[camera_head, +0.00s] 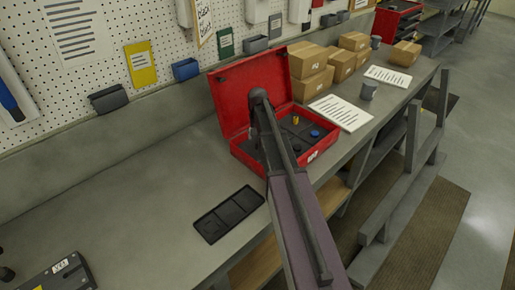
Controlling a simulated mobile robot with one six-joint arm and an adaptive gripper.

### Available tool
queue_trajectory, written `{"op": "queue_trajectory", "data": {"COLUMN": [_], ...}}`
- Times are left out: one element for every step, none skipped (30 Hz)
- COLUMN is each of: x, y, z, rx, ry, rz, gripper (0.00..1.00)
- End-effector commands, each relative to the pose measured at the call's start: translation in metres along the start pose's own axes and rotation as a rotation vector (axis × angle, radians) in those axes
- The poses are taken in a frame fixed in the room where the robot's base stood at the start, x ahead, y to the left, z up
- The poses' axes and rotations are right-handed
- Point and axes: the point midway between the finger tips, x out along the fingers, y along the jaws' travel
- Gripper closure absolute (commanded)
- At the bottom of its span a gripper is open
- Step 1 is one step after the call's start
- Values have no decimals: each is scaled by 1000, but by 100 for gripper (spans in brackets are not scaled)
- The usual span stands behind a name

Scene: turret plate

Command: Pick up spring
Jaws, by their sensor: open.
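An open red case (243,153) stands on the bench with its lid raised, holding a dark divided insert. A small upright yellow piece (296,120) stands in its far part. It may be the spring, but it is too small to tell. A blue round piece (315,134) and a black piece (297,148) are nearer the right side. My arm reaches over the case. My gripper (258,144) is low at the case's left part, dark and largely hidden by my arm. It is open, and its fingertips are not clear. No piece is visibly held.
An empty black tray (229,214) with compartments lies on the bench (120,205), left of my arm. The bench's left part is mostly clear.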

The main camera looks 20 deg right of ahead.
Motion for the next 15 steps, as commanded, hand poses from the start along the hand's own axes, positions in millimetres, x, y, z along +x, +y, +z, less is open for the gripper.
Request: {"op": "queue_trajectory", "data": {"x": [9,11,14,16,18,21,24,26,28,29,31,32,33,33,34], "y": [0,0,0,0,0,0,0,0,0,0,0,0,0,0,0], "z": [0,0,0,0,0,0,0,0,0,0,0,0,0,0,0], "rx": [0,0,0,0,0,0,0,0,-1,-1,-1,-1,-1,-1,-1], "ry": [0,0,0,0,0,0,0,0,0,0,0,0,0,0,0], "rz": [0,0,0,0,0,0,0,0,0,0,0,0,0,0,0], "gripper": [25,25,25,25,25,25,25,25,25,25,25,25,25,25,25]}}
